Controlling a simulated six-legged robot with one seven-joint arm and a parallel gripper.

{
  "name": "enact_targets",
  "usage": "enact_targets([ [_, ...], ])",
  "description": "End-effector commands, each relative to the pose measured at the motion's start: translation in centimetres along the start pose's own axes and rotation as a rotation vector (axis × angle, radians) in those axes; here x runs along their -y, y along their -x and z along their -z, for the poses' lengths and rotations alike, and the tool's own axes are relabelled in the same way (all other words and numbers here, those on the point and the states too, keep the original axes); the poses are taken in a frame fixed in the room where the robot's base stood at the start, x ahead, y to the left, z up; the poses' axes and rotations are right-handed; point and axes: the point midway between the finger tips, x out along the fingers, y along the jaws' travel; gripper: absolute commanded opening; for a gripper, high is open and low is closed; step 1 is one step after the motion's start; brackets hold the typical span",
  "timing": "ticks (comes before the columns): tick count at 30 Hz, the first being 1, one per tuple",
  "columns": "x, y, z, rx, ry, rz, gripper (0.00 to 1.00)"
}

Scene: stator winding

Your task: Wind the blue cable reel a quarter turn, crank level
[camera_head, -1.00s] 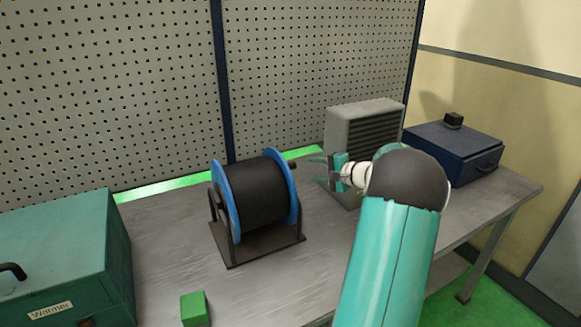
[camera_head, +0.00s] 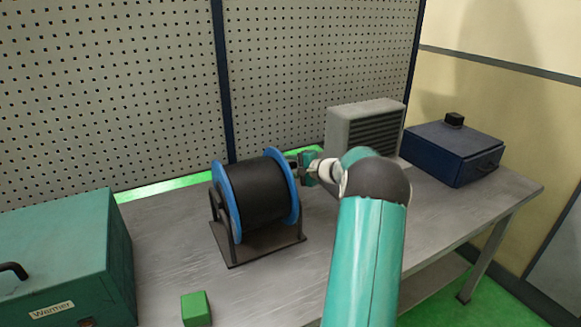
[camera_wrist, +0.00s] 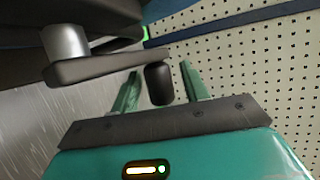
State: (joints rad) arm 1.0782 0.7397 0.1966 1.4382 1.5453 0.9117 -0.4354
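The blue cable reel (camera_head: 230,205) with a black wound drum stands on a dark bracket on the workbench, left of my arm. In the wrist view its crank arm (camera_wrist: 110,67) runs from a grey hub to a dark handle knob (camera_wrist: 158,84). My gripper (camera_wrist: 160,86) is open, with one green finger on each side of the knob and gaps showing between. In the head view my gripper (camera_head: 298,166) is at the reel's right side, partly hiding the crank.
A teal warmer box (camera_head: 65,245) stands at the front left, with a green block (camera_head: 195,308) beside it. A grey louvred unit (camera_head: 365,130) and a blue box (camera_head: 450,152) stand behind and right of my arm. A pegboard (camera_head: 110,80) rises behind the bench.

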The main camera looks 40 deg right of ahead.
Motion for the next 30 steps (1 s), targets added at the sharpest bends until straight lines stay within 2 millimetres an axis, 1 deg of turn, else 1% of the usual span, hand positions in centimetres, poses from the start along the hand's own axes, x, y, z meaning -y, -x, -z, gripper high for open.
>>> enact_targets([
  [1,0.0,0.0,0.0,0.0,0.0,0.0,0.35],
  [5,0.0,0.0,0.0,0.0,0.0,0.0,0.09],
  [6,0.0,0.0,0.0,0.0,0.0,0.0,0.01],
  [7,0.0,0.0,0.0,0.0,0.0,0.0,0.0],
  [13,-0.1,-0.1,0.0,0.002,-0.004,-0.015,0.0],
  [24,-1.2,-0.5,0.1,0.001,-0.069,-0.169,0.0],
  [30,-1.3,-0.4,0.2,-0.001,-0.075,-0.175,0.0],
])
